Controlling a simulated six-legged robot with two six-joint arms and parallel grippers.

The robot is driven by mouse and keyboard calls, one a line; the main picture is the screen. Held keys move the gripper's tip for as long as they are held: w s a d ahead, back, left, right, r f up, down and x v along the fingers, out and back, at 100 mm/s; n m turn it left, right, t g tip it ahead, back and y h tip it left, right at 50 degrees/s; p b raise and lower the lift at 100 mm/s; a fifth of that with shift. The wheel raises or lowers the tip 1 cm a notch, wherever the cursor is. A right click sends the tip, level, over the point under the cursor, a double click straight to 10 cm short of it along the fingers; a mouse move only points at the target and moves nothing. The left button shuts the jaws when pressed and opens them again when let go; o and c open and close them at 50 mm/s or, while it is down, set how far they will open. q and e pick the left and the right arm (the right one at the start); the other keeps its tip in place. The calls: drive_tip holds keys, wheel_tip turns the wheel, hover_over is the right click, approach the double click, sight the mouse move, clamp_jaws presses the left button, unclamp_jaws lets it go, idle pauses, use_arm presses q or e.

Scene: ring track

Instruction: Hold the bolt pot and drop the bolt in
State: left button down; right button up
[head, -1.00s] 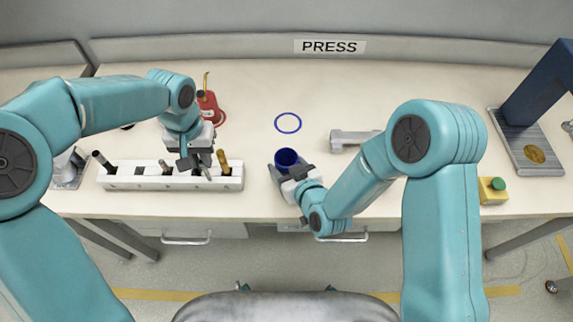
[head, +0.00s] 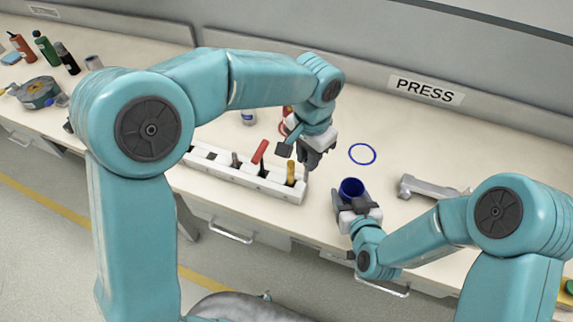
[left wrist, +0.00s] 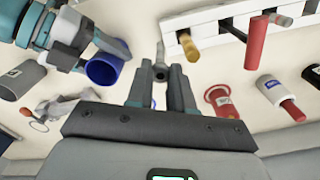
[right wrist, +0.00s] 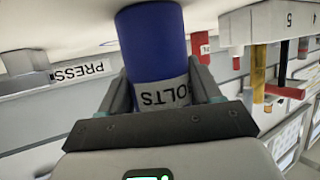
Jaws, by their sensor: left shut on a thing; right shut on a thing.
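The blue bolt pot (head: 352,186) is upright at the table's front, its mouth facing up. My right gripper (head: 349,204) is shut on it; the right wrist view shows the pot (right wrist: 155,45) between both fingers, its label partly reading "OLTS". My left gripper (head: 312,158) is shut on a small grey bolt, seen end-on between the fingertips in the left wrist view (left wrist: 160,72). It is above the table, left of and behind the pot and apart from it. In the head view the bolt is hard to make out. The pot's inside bottom is hidden.
A white rack (head: 226,173) with red, yellow and dark tools stands left of the pot. A blue ring (head: 362,154) marks bare table behind it. A grey metal part (head: 425,188) lies to the right. A red item (left wrist: 222,101) is near the left gripper.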

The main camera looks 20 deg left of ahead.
use_arm(q)
drive_tip(key=w+d+r+m, duration=0.2)
drive_tip(key=d+r+m, duration=0.2)
drive_tip(key=d+r, duration=0.65)
wheel_tip(320, 180, down, 11)
drive_tip(key=shift+s+d+f, duration=0.15)
drive_tip(key=shift+d+f, duration=0.05)
drive_tip(key=shift+d, duration=0.15)
drive_tip(key=c, duration=0.9)
unclamp_jaws()
